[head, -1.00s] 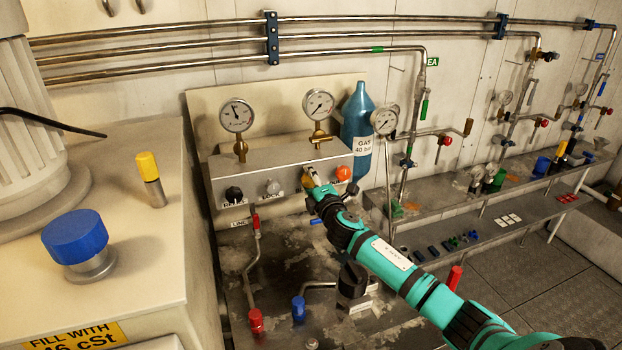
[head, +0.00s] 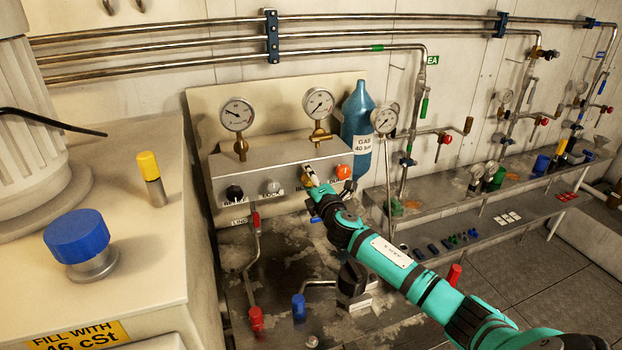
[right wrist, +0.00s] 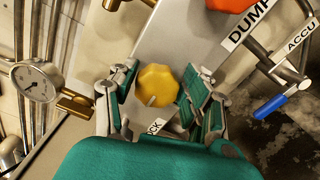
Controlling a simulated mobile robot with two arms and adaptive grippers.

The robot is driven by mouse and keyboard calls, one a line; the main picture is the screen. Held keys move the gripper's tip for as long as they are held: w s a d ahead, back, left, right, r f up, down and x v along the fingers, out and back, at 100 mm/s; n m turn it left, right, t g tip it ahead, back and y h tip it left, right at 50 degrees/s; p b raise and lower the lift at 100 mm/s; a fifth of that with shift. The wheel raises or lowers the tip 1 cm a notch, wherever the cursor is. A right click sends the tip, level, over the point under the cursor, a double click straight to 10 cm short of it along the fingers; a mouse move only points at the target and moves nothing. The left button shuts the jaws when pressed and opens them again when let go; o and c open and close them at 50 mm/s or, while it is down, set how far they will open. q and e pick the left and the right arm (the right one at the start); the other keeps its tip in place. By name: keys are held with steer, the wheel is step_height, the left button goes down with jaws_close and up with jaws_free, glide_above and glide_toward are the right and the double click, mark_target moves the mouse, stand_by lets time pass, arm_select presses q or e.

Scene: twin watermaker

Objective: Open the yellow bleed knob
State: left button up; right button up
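The yellow bleed knob (right wrist: 157,86) is on the grey panel face, with a short pale mark on its face. In the right wrist view it sits between the two green-padded fingers of my right gripper (right wrist: 158,103). The fingers stand apart, with a narrow gap visible on each side of the knob, so I see no clear grip. In the head view my right gripper (head: 314,187) is at the panel front and partly hides the knob (head: 309,179). My left gripper is not in view.
An orange knob (head: 343,172) is just right of the yellow one; a grey knob (head: 272,187) and a black knob (head: 234,193) are to its left. Gauges (head: 237,114) stand above the panel (head: 275,162). A blue gas bottle (head: 358,125) stands behind. Red-handled pipework (head: 256,220) is below left.

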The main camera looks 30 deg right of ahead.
steer(key=shift+o, duration=0.8)
steer(key=v, duration=1.2)
steer(key=shift+r, duration=0.1)
